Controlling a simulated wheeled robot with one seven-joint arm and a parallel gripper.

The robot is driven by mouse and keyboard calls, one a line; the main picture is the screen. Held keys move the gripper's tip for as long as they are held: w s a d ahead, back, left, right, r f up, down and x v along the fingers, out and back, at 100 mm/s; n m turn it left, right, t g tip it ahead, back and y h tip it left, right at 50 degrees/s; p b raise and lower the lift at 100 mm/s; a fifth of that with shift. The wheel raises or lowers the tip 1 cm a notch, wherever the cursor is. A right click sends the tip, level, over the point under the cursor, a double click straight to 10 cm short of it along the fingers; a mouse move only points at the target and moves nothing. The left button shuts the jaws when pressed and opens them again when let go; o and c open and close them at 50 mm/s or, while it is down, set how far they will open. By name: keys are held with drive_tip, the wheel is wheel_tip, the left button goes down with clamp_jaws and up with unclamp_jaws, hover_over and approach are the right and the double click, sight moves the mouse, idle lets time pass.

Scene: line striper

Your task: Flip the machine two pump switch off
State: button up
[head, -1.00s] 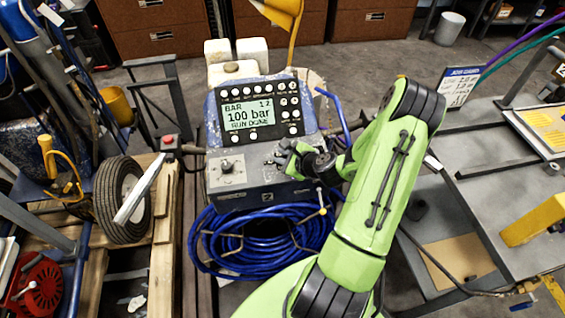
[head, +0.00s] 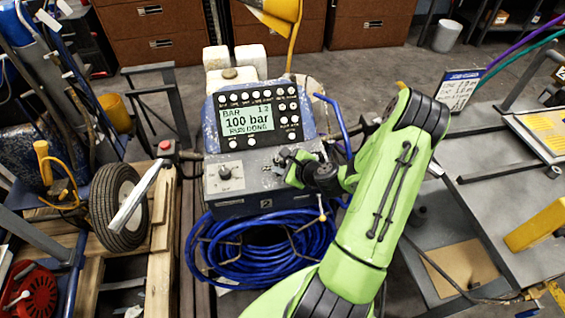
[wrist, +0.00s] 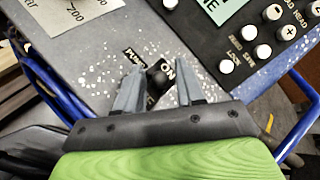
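The machine (head: 215,143) is a blue speckled unit with a lit display (head: 246,114) reading "100 bar RUN DONE". A small "2" plate shows on its front.
A black button panel (wrist: 240,40) lies right of the fingers. A dial (head: 224,173) sits on the panel's left. Blue hose (head: 225,250) is coiled below. A wheel (head: 118,203) stands on the left, and a grey bench (head: 500,190) is on the right.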

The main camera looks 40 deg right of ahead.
drive_tip(key=shift+a, duration=0.1)
drive_tip(key=p+v, duration=1.4)
drive_tip(key=v, duration=0.1)
drive_tip(key=shift+s+r, duration=0.25)
drive_tip(key=shift+s, duration=0.05)
